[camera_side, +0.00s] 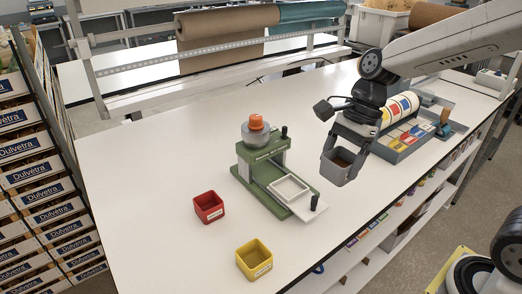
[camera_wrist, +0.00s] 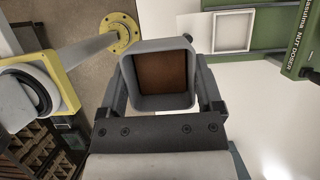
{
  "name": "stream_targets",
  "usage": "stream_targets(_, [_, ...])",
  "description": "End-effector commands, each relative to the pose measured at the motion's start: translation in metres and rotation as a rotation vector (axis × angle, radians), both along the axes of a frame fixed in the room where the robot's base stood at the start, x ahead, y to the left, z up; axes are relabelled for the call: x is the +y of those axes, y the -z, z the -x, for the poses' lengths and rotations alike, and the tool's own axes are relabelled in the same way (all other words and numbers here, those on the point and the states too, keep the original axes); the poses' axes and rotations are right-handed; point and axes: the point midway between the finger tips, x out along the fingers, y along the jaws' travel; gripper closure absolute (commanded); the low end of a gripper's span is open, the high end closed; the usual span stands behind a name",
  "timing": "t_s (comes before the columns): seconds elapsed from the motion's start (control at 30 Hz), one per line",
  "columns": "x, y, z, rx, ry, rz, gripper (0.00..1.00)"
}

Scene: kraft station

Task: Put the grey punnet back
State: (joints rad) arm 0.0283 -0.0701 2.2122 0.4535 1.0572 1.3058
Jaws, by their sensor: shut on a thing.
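The grey punnet (camera_side: 337,167) is a small square open tub with a brown inside. My gripper (camera_side: 349,142) is shut on it and holds it above the white table, to the right of the green nut doser. In the wrist view the grey punnet (camera_wrist: 139,98) sits between the two dark fingers of my gripper (camera_wrist: 163,95), its open top towards the camera. The punnet's far outer side is hidden in the wrist view.
A green nut doser (camera_side: 262,160) with a white slide plate stands mid-table. A red punnet (camera_side: 208,207) and a yellow punnet (camera_side: 254,260) stand front left. A grey tray (camera_side: 398,156) with coloured labels lies behind my gripper. The table's left part is clear.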

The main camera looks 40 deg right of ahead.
Motion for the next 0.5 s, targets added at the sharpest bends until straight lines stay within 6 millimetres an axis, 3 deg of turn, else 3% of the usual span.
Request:
stream_targets(0.27, [0.035, 0.013, -0.037, 0.001, -0.007, 0.002, 0.81])
stream_targets(0.5, [0.079, 0.033, -0.070, 0.002, -0.007, 0.003, 0.81])
